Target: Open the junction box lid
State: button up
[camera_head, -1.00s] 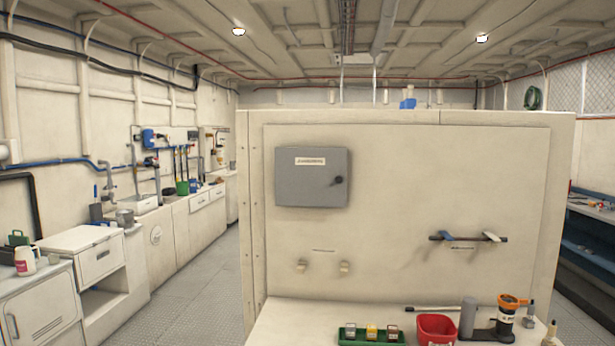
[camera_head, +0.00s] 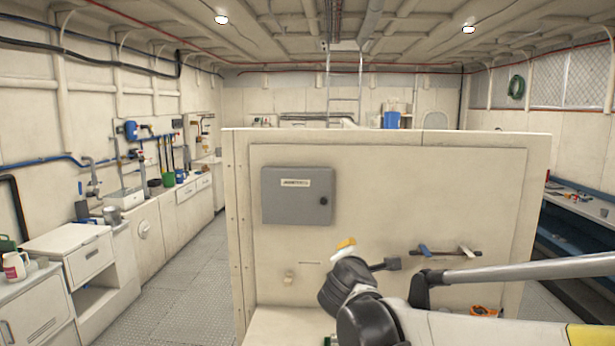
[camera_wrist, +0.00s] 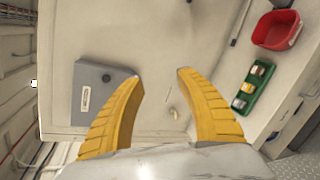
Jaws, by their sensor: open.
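The grey junction box (camera_head: 285,205) is mounted on the upper left of the cream panel, its lid shut flat. A label (camera_head: 296,183) is near the lid's top and a small dark knob (camera_head: 323,201) is at its right edge. In the wrist view the box (camera_wrist: 73,100) appears turned, at the left, with its knob (camera_wrist: 106,78) showing. My gripper (camera_head: 345,246) is below and right of the box, apart from it. In the wrist view the yellow fingers of my gripper (camera_wrist: 160,77) are spread wide with nothing between them; the left finger covers part of the box.
A rail with blue and grey handles (camera_head: 445,252) is on the panel's right. A ledge below holds a red bin (camera_wrist: 290,44) and a green tray (camera_wrist: 263,105) with small blocks. Counters (camera_head: 70,250) line the left wall; floor between is clear.

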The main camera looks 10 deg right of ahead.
jog(key=w+a+r+n+t+p, duration=0.2)
jog(key=w+r+n+p, duration=0.2)
jog(key=w+r+n, duration=0.4)
jog(key=n+t+y+p, duration=0.1)
jog(key=n+t+p, duration=0.1)
jog(key=n, duration=0.3)
send_near(323, 201)
jog(key=b+x, duration=0.1)
jog(key=x, duration=0.9)
jog(key=shift+w+d, duration=0.25)
jog(key=shift+w, duration=0.1)
grip_shut()
